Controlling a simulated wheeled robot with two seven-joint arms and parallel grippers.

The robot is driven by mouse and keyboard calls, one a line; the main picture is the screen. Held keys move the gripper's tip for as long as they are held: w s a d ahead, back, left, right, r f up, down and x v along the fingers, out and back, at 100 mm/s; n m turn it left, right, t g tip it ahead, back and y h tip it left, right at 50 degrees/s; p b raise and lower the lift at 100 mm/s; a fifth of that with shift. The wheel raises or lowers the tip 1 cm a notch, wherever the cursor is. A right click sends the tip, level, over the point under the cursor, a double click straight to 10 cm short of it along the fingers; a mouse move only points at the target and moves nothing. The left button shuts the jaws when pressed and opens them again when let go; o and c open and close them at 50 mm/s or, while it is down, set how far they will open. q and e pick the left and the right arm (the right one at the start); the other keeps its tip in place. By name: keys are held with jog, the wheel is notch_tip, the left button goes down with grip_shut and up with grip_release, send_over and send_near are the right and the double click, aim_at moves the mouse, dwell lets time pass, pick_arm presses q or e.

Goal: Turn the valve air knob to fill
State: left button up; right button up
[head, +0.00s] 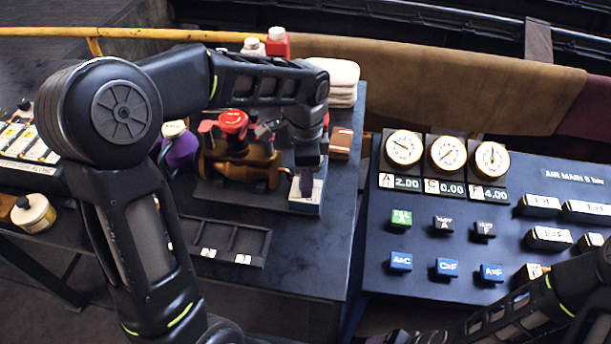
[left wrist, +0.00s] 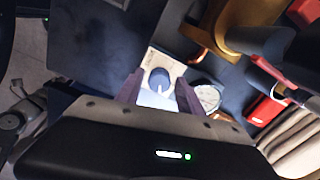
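The valve air knob (left wrist: 160,78) is a round blue knob with a pale pointer line, on a cream plate (left wrist: 168,62) in the left wrist view. In the head view the small box with the pale plate (head: 311,196) stands at the right of the brass valve (head: 240,165), and my gripper hides the knob. My left gripper (head: 307,182) points down over it. In the left wrist view its two fingers (left wrist: 160,94) are apart, with the knob in the gap between them; whether they touch it I cannot tell. My right forearm shows at the lower right, its gripper out of view.
A red handwheel (head: 233,121) tops the brass valve. An empty dark tray (head: 262,246) lies in front. Folded cloths (head: 340,78) and a brown box (head: 341,143) are behind. The gauge panel (head: 450,270) is at the right. The bench's front right is clear.

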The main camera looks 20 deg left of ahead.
pick_arm(q)
jog(key=shift+o, duration=0.5)
notch_tip(320, 180, up, 8)
jog(key=shift+f+b, duration=0.1)
jog(key=shift+b, duration=0.3)
dwell(0.3)
